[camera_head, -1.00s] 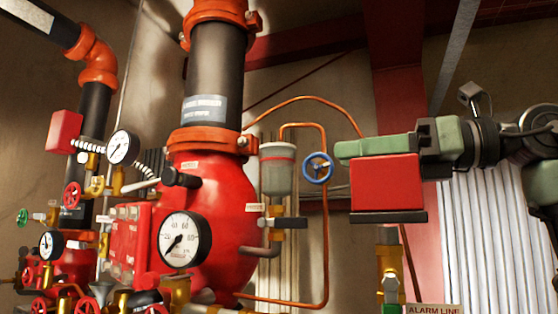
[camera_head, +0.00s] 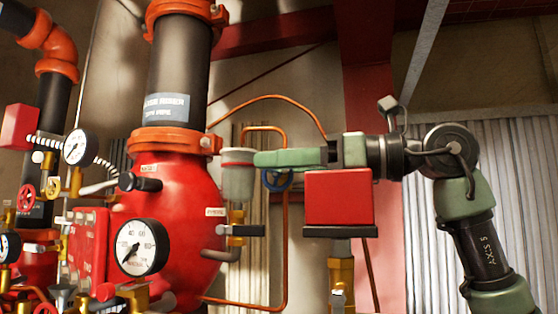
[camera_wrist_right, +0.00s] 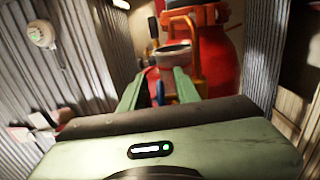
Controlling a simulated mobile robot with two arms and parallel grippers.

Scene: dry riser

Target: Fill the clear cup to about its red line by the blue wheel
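The clear cup (camera_head: 238,186) hangs beside the red riser body, with a reddish line near its top. Its round rim (camera_wrist_right: 173,50) shows beyond the fingertips in the right wrist view. The blue wheel (camera_head: 277,183) is just right of the cup, partly covered by my right gripper. My right gripper (camera_head: 262,159) is level with the cup's upper part. In the right wrist view its two green fingers (camera_wrist_right: 158,84) are apart, with a blue bit of the wheel (camera_wrist_right: 160,92) between them. I cannot tell whether they touch it. The cup's fill level is unclear. My left gripper is out of view.
A red box (camera_head: 338,197) on a brass valve stands in front of my right forearm. A black lever (camera_head: 248,230) sits below the cup. A copper pipe (camera_head: 285,240) runs down beside the wheel. Gauges and small valves crowd the left.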

